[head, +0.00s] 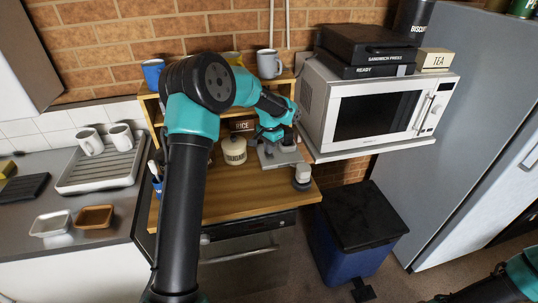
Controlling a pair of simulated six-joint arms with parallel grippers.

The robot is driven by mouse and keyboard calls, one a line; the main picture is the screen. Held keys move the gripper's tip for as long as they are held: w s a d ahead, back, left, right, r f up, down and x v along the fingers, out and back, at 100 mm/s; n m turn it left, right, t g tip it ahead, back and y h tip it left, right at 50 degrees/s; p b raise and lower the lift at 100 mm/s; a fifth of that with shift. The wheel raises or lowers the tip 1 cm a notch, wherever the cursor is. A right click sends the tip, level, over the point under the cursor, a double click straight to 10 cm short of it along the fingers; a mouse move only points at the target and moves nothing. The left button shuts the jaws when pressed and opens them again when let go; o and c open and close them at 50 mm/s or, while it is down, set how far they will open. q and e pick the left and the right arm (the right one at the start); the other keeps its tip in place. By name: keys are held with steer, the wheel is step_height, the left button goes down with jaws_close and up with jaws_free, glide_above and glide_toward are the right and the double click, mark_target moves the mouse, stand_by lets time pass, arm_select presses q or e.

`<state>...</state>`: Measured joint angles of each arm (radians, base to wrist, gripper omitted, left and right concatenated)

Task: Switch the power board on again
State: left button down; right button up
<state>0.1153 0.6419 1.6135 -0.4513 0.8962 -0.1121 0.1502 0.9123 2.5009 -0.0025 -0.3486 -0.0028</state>
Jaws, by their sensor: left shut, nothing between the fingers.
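My left arm rises from the bottom and bends over the small wooden bench. My left gripper (281,156) is over the back right of the bench top, shut and empty. I cannot make out the power board or its switch; the arm and gripper cover part of the back of the bench. It is unclear whether the gripper touches anything. Only part of my right arm shows in the bottom right corner; its gripper is out of view.
A cream canister (234,152), a RICE box (242,126) and a small grey-topped jar (302,177) stand near the gripper. The microwave (375,112) on its shelf is close at right. Mugs (269,64) stand above. The bench top's front (250,203) is clear.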

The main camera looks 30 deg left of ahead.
mark_target(270, 156)
arm_select(q)
steer(key=shift+f, duration=1.35)
stand_by(1.1)
steer(key=shift+r, duration=0.1)
steer(key=shift+r, duration=3.45)
steer(key=shift+d+f, duration=0.1)
